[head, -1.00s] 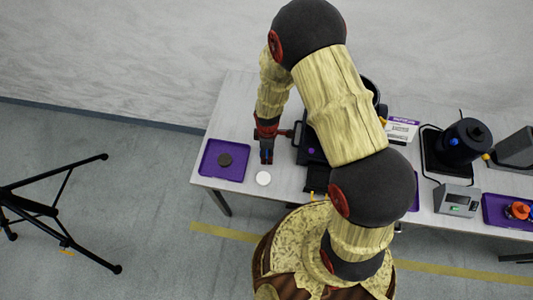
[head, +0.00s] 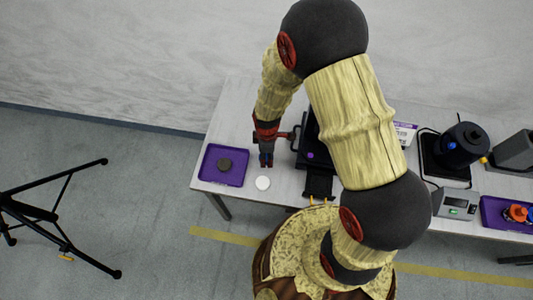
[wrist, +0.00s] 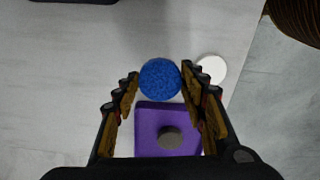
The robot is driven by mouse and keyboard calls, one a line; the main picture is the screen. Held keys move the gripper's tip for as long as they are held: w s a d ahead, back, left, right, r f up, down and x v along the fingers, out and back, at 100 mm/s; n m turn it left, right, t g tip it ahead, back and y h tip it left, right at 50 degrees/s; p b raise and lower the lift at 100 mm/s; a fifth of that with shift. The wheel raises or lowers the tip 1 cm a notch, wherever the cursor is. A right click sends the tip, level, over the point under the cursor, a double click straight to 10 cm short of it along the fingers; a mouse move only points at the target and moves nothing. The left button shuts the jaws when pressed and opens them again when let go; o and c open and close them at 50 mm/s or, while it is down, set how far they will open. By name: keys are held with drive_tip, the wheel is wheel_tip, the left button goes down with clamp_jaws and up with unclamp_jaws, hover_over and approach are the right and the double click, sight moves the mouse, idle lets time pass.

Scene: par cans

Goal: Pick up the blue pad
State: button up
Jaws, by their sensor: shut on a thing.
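The blue pad (wrist: 160,79) is a round, rough-textured disc. In the wrist view it sits between the two fingertips of my gripper (wrist: 160,74), which is shut on it. In the head view my gripper (head: 266,161) points down over the left part of the table, between the purple tray and the black device. The pad is too small and too covered by the fingers to make out clearly there. How high it is above the table I cannot tell.
A purple tray (head: 212,176) with a dark grey disc (head: 225,164) lies left of my gripper. A white disc (head: 262,183) lies on the table (head: 237,108) just in front. A black device (head: 306,149) stands close on the right. A grey box (head: 456,203) is further right.

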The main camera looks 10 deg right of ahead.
drive_tip(key=s+a+r, duration=0.1)
drive_tip(key=s+r, duration=0.2)
drive_tip(key=s, duration=0.3)
drive_tip(key=s+r+p, duration=0.1)
drive_tip(key=s+r, duration=0.3)
drive_tip(key=s, duration=0.1)
drive_tip(key=shift+s+a+r, duration=0.25)
drive_tip(key=shift+s+a, duration=0.1)
drive_tip(key=shift+s, duration=0.05)
